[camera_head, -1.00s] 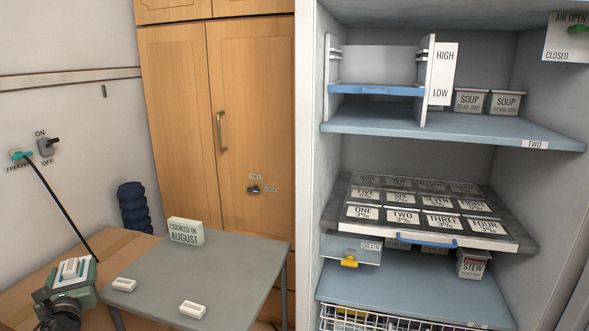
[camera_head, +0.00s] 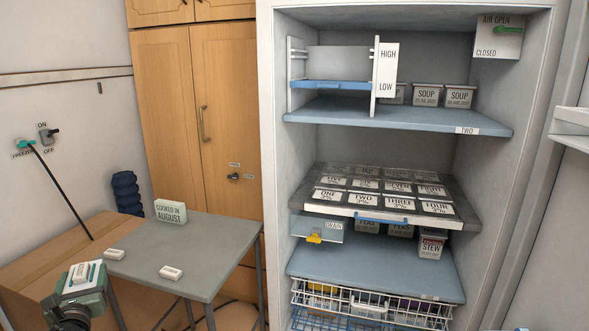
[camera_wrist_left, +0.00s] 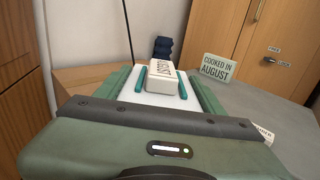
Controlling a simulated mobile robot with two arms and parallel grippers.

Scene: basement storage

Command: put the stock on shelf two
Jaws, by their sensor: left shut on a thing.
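Shelf two (camera_head: 400,115), blue-grey and labelled TWO (camera_head: 467,130), is the upper shelf of the open freezer. SOUP tubs (camera_head: 426,95) (camera_head: 458,97) stand on its right part. My right gripper is not seen.
The grey table (camera_head: 200,250) bears a COOKED IN AUGUST sign (camera_head: 171,211). A HIGH/LOW panel (camera_head: 387,70) and blue-barred rack take up shelf two's left part. Below are a tray of numbered lids (camera_head: 380,213), a STEW tub (camera_head: 432,244) and a wire basket (camera_head: 370,305).

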